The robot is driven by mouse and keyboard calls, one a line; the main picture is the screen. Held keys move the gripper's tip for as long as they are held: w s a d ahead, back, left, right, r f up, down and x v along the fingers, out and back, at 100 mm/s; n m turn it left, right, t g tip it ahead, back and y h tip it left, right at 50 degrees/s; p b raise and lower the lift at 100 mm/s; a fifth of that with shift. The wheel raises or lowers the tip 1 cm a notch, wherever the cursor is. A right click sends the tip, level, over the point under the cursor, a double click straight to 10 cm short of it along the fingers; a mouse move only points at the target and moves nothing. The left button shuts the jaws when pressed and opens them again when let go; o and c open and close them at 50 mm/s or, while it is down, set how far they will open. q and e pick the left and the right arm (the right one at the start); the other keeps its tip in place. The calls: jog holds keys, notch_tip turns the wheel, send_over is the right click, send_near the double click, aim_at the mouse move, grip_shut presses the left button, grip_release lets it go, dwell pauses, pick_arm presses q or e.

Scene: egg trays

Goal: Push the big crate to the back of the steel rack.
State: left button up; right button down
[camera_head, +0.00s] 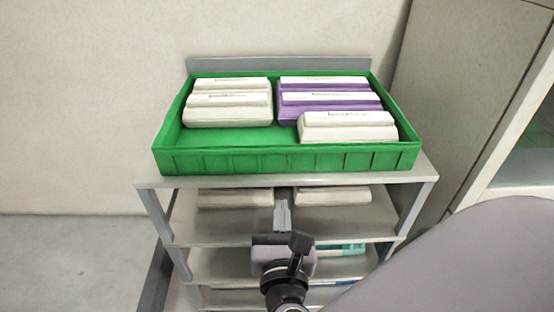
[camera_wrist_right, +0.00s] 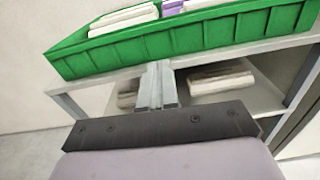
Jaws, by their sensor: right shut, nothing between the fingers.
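The big green crate (camera_head: 284,160) sits on the top shelf of the steel rack (camera_head: 160,180). It holds several white and purple egg cartons. A strip of shelf shows in front of the crate, and its back side is close to the rack's raised back edge (camera_head: 250,64). My right gripper (camera_head: 283,204) is shut and empty, in front of the rack and below the crate's front wall. In the right wrist view its fingers (camera_wrist_right: 157,75) point toward the shelf edge, under the green crate (camera_wrist_right: 190,40). Whether they touch the rack cannot be told. My left gripper is not in view.
White cartons (camera_head: 333,195) lie on the second shelf, and a teal item (camera_head: 350,249) is lower down. A grey cabinet (camera_head: 450,80) stands to the right of the rack. The floor (camera_head: 70,260) at left is clear.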

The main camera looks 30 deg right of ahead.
jog(key=b, duration=0.5)
send_near(277, 151)
jog(key=shift+n, duration=0.4)
jog(key=x, duration=0.5)
jog(key=shift+w+d+f, duration=0.15)
jog(key=shift+w+d, duration=0.05)
jog(key=shift+w, duration=0.05)
jog(key=shift+w+d, duration=0.3)
jog(key=shift+w, duration=0.25)
